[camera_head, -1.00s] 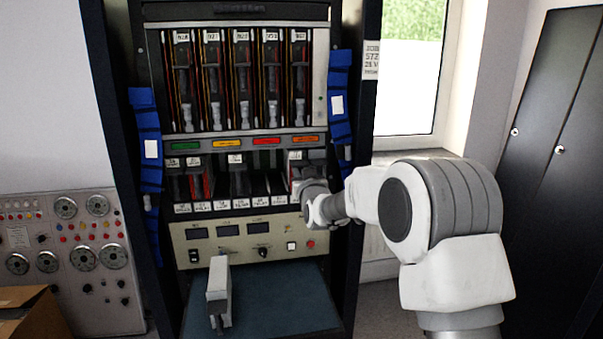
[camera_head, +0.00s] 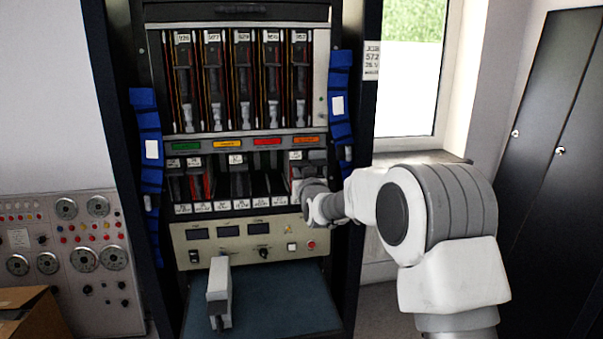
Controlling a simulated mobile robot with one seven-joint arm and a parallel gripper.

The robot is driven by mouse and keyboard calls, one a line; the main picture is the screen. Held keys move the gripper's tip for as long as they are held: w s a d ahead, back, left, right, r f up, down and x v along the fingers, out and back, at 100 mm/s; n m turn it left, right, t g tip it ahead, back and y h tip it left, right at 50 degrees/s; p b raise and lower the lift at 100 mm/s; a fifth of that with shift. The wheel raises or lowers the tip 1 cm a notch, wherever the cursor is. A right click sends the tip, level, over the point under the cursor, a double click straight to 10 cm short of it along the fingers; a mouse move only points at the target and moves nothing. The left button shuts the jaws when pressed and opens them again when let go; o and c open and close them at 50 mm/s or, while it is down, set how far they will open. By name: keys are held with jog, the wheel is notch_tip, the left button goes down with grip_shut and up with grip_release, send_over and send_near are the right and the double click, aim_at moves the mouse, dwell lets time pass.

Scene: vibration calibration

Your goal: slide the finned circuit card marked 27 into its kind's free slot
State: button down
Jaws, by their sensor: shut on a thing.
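My gripper (camera_head: 312,192) is at the right end of the rack's lower card row, shut on a circuit card (camera_head: 297,172). The card is mostly hidden by my gripper and the slot front. Its marking is too small to read. It appears to be at or partly in the rightmost part of the lower row (camera_head: 262,184); how deep it sits I cannot tell. Other cards (camera_head: 196,180) stand in the left and middle of that row, with dark gaps between some of them.
The upper row holds several cards (camera_head: 243,85). Blue cable bundles (camera_head: 146,140) hang at both sides of the rack. Below is a control panel (camera_head: 240,240), then a blue-topped shelf (camera_head: 280,300) with a grey-white block (camera_head: 219,290) standing on it. A cardboard box (camera_head: 30,315) is at lower left.

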jog(key=shift+r, duration=0.2)
jog(key=c, duration=0.7)
grip_release()
jog(key=shift+w+f, duration=0.1)
jog(key=shift+w, duration=0.05)
jog(key=shift+f+b, duration=0.65)
jog(key=shift+b, duration=0.15)
jog(key=shift+b+v, duration=1.8)
jog(key=shift+v, duration=0.75)
